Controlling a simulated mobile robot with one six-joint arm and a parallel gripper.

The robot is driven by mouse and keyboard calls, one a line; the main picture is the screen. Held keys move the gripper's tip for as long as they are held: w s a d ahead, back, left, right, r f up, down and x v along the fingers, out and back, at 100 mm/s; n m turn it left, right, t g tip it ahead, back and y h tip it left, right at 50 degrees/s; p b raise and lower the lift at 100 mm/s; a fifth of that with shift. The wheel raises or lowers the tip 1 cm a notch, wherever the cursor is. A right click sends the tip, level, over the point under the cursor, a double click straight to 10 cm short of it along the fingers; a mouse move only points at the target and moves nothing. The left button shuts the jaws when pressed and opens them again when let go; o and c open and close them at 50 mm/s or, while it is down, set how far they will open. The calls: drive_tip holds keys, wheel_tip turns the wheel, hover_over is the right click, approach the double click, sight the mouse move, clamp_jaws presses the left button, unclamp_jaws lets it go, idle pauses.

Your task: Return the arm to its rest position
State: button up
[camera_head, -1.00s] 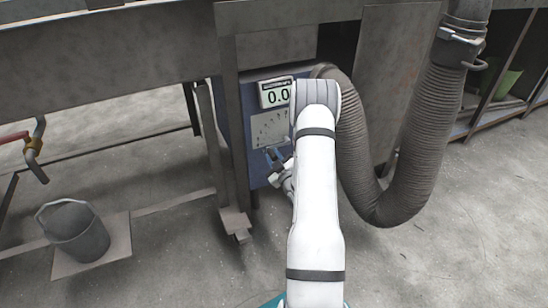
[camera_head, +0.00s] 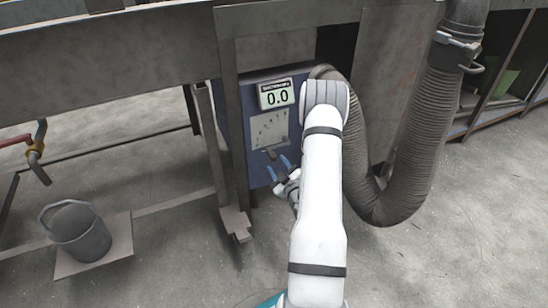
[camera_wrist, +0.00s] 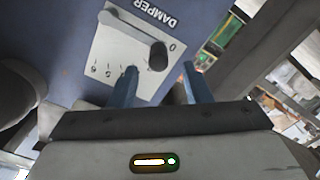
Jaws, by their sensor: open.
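My white arm (camera_head: 319,210) reaches up through the middle of the head view, and its forearm bends back down. My gripper (camera_head: 279,167) is open and empty, with its blue fingers pointing at the blue control box (camera_head: 232,125). In the wrist view my gripper's two fingers (camera_wrist: 159,72) stand apart. The damper panel (camera_wrist: 115,50), with a lever (camera_wrist: 135,30) and a dark knob (camera_wrist: 158,56), is just in front of them. The fingers appear clear of the knob. The display (camera_head: 276,94) above the panel reads 0.0.
A ribbed hose (camera_head: 402,150) hangs close to the right of my arm. A steel bench (camera_head: 110,55) and its leg (camera_head: 239,150) stand left of the box. A bucket (camera_head: 80,232) sits on a plate at lower left. The floor at lower right is clear.

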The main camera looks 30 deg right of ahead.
drive_tip(key=shift+s+a, duration=0.15)
drive_tip(key=shift+s, duration=1.1)
